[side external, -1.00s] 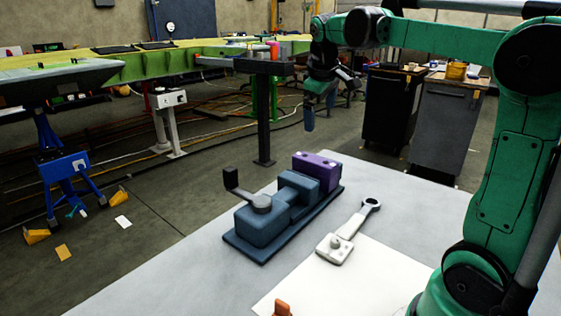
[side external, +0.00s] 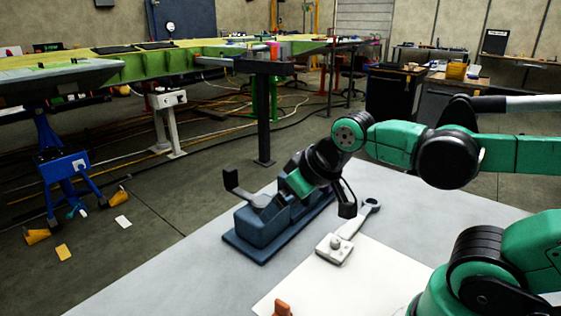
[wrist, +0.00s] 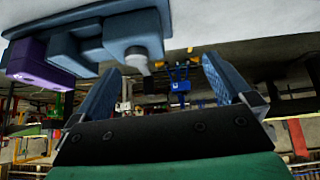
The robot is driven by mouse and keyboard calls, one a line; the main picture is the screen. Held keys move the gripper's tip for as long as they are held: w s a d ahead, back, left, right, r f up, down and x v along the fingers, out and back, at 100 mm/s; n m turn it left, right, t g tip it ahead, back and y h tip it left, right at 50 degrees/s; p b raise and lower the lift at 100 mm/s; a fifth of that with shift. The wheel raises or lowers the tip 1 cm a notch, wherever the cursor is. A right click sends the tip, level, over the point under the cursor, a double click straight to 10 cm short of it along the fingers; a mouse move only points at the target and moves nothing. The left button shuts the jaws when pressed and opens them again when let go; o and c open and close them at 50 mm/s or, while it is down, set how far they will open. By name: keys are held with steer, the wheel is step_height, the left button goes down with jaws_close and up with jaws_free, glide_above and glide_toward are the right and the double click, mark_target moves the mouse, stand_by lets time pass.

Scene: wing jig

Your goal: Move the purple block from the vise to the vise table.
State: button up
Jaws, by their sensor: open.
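The purple block (wrist: 38,68) shows at the left of the wrist view, at one end of the blue vise (wrist: 128,35). In the side view the vise (side external: 262,232) lies on the pale grey vise table (side external: 180,285), and my arm hides the block. My gripper (wrist: 160,88) is open, with its two blue fingers apart and nothing between them. The vise handle end shows beyond the gap between the fingers.
The table's left front is clear.

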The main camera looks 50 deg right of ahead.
steer(key=shift+s+a+f, duration=0.2)
steer(key=shift+a+f, duration=0.05)
steer(key=shift+f, duration=0.15)
steer(key=shift+c, duration=0.9)
steer(key=w+d+r+g, duration=0.2)
steer(key=w+d+r, duration=0.1)
steer(key=w+d, duration=0.3)
steer(key=w+d+r+g, duration=0.2)
steer(key=w+d+r, duration=0.15)
steer(key=d, duration=0.35)
steer(key=d+f+g, duration=0.1)
steer(key=d, duration=0.3)
steer(key=w+d+f+g, duration=0.1)
steer(key=d+f, duration=0.1)
steer(key=d, duration=0.2)
steer(key=d+f+g, duration=0.1)
steer(key=d+f, duration=0.1)
steer(key=d, duration=0.3)
steer(key=shift+w+f, duration=0.25)
steer(key=shift+w, duration=0.1)
steer(key=shift+d+f, duration=0.15)
steer(key=shift+f, duration=0.1)
step_height(320, 180, down, 6)
steer(key=shift+r, duration=0.1)
